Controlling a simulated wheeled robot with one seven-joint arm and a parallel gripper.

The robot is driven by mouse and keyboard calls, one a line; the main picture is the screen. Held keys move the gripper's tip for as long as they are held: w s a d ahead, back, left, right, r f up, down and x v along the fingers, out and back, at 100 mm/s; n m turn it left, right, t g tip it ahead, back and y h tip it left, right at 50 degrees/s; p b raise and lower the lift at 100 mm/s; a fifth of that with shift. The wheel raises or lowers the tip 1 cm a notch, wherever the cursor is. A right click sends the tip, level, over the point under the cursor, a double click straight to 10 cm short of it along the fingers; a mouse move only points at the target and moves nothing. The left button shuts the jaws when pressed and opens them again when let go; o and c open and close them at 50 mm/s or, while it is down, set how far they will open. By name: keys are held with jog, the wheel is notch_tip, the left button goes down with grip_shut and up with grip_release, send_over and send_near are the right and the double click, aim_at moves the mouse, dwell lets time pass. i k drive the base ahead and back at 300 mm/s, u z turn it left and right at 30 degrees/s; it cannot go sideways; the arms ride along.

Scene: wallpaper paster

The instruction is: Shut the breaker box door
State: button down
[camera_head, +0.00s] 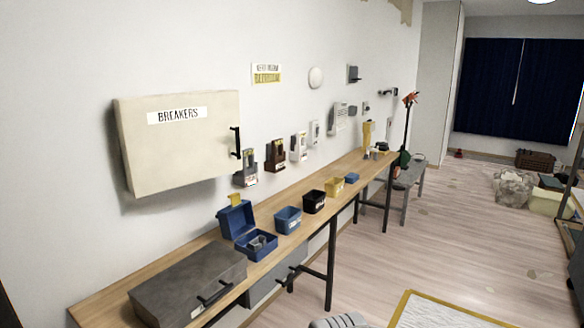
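The breaker box (180,150) is a cream box on the white wall at the left, above the workbench. Its front carries a white "BREAKERS" label (177,115). A black handle (237,142) sits at the right edge of the door. The door's front looks flat and close to the box, and no inside shows. I cannot tell whether a narrow gap is left at the right edge.
A wooden workbench (185,245) runs along the wall below the box. It holds a grey case (190,282), an open blue box (255,244) and several small bins (288,219).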

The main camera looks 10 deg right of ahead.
aim_at(168, 141)
jog(key=z, duration=0.05)
jog(key=i, duration=1.15)
jog(key=u, duration=1.85)
